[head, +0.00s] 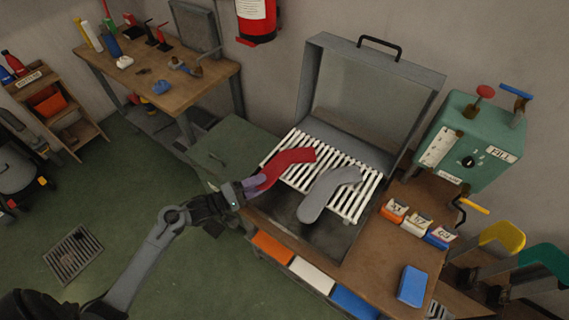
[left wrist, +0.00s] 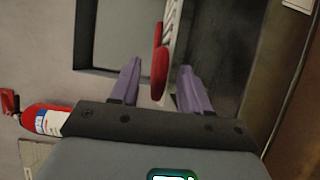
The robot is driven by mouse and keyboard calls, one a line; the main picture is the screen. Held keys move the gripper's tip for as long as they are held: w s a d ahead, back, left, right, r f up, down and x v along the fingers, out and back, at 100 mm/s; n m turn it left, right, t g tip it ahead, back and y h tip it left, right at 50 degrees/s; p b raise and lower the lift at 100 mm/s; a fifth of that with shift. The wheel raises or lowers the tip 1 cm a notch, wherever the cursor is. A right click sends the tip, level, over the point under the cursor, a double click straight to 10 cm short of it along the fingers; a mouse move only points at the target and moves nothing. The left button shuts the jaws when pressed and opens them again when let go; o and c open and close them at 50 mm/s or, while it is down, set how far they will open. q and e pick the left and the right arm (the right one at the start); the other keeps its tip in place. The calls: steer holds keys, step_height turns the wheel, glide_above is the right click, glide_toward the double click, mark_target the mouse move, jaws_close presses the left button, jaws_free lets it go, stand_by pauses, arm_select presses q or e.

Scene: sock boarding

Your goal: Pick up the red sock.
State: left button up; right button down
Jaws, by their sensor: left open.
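The red sock (head: 286,165) lies on the white slatted rack (head: 357,206) inside the open metal box, its near end reaching past the rack's left edge. My left gripper (head: 262,184) is at that near end. In the left wrist view the red sock (left wrist: 160,68) hangs between the two purple fingers of my left gripper (left wrist: 158,88), which stand apart with gaps on both sides. My right gripper is not in view.
The metal box's lid (head: 368,100) stands open behind the rack. A green machine (head: 475,140) stands at the right, with small labelled boxes (head: 418,224) and a blue block (head: 412,286) on the bench before it. A red fire extinguisher (head: 256,20) hangs on the wall.

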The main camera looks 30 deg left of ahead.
mark_target(269, 180)
arm_select(q)
steer(key=shift+x, duration=1.9)
steer(key=c, duration=0.8)
